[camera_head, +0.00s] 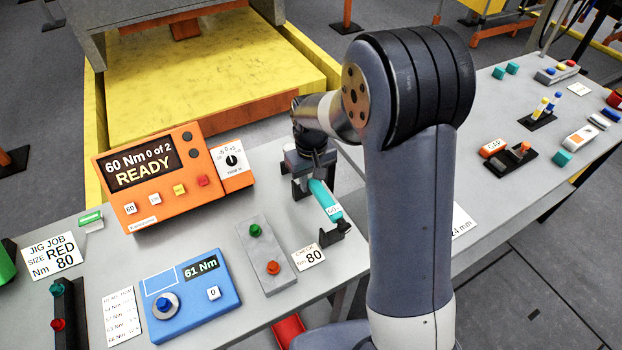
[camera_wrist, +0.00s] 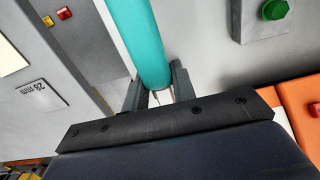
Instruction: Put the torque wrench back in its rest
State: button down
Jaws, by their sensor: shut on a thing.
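The torque wrench has a teal handle (camera_head: 324,197) with a small white label near its front end. It slopes down toward the front of the table in the head view. My gripper (camera_head: 318,176) is shut on the wrench, pointing down. In the wrist view the teal handle (camera_wrist: 142,40) runs up from between my gripper's fingers (camera_wrist: 157,92). A black rest has a front support (camera_head: 335,235) just below the handle's front end and another dark part (camera_head: 299,187) beside my gripper. I cannot tell whether the handle touches the rest. The wrench's head is hidden.
An orange controller (camera_head: 165,178) reading "60 Nm 0 of 2 READY" stands left. A blue tester (camera_head: 190,295) reading 61 Nm, a grey button box (camera_head: 265,254) and a "CHECK 80" card (camera_head: 308,257) lie nearby.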

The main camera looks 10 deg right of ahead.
jog(key=shift+f+b, duration=1.4)
jog(key=shift+f, duration=0.6)
jog(key=shift+f+b, duration=0.85)
jog(key=shift+f, duration=0.3)
jog(key=c, duration=1.1)
grip_release()
notch_tip(320, 180, up, 11)
jog(key=shift+f+b, duration=0.1)
jog(key=shift+b, duration=0.25)
jog(key=shift+f, duration=0.1)
notch_tip(320, 180, down, 11)
jog(key=shift+r+p, duration=0.1)
jog(key=shift+p, duration=0.25)
jog(key=shift+r, duration=0.15)
